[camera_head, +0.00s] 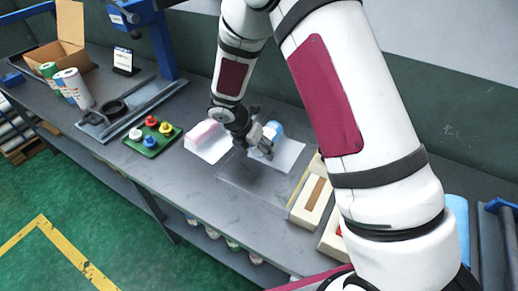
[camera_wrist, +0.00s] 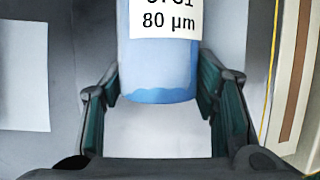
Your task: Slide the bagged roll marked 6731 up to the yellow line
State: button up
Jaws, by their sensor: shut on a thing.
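A blue bagged roll (camera_wrist: 158,70) lies between my fingers in the wrist view. Its white label (camera_wrist: 166,18) reads "80 µm"; the number above is cut off by the picture edge, so I cannot read it whole. In the head view the blue roll (camera_head: 275,130) lies on a pale sheet or bag, partly hidden by my gripper (camera_head: 262,143). My gripper (camera_wrist: 158,78) is shut on the roll, one finger at each side. The thin yellow line (camera_wrist: 271,75) runs right of the roll, apart from it, and shows in the head view (camera_head: 299,186).
A pink bagged roll (camera_head: 207,139) lies to the left. A green board with coloured knobs (camera_head: 151,137) and a blue-framed stand (camera_head: 164,40) are further left. Grey bench (camera_head: 200,185) in front is clear.

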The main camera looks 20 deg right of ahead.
aim_at(298, 168)
jog(key=shift+s+d+p, duration=2.95)
jog(key=shift+s+d, duration=1.45)
jog(key=shift+s, duration=0.1)
jog(key=shift+w, duration=0.1)
jog(key=shift+w+d, duration=0.15)
jog(key=shift+w, duration=0.05)
jog(key=o, duration=1.5)
jog(key=v, duration=1.2)
